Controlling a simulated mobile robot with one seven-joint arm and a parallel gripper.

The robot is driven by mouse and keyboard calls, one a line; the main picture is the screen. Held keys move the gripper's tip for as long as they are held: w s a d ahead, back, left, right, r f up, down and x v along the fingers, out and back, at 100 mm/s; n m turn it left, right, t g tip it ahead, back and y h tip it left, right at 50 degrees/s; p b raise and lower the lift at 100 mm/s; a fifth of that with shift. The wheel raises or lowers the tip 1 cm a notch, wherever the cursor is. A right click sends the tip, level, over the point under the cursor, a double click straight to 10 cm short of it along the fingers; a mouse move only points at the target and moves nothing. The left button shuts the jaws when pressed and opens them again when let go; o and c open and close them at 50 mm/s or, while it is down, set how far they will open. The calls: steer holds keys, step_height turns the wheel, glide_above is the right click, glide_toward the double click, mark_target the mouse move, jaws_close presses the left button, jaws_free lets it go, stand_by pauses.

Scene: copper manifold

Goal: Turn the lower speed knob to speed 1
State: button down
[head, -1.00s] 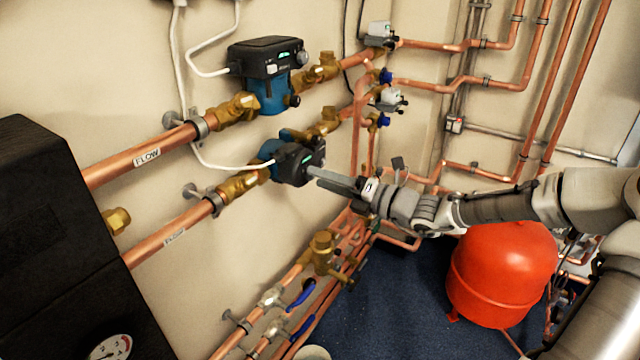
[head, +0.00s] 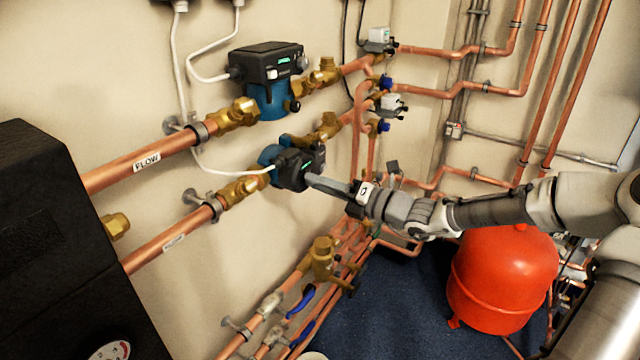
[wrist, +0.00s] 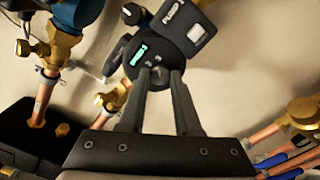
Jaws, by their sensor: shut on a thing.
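The lower pump (head: 290,165) has a blue body and a black front with a small green display, set in the lower copper pipe. My gripper (head: 309,179) reaches it from the right, fingertips at its black front. In the wrist view, my two fingers (wrist: 161,76) converge at the lower edge of a round black face (wrist: 151,54) with a lit green display. They are shut on the lower speed knob, which they mostly hide. The speed setting cannot be read.
The upper pump (head: 268,76) sits above on the parallel pipe. A black unit (head: 45,230) stands at the left. Brass valves (head: 322,255) lie below the gripper. A red vessel (head: 503,275) stands under my arm.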

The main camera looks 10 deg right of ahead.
steer(key=shift+n, duration=0.3)
steer(key=shift+f+n+b, duration=0.15)
steer(key=shift+n+b, duration=0.15)
steer(key=shift+n, duration=8.3)
steer(key=c, duration=0.6)
jaws_free()
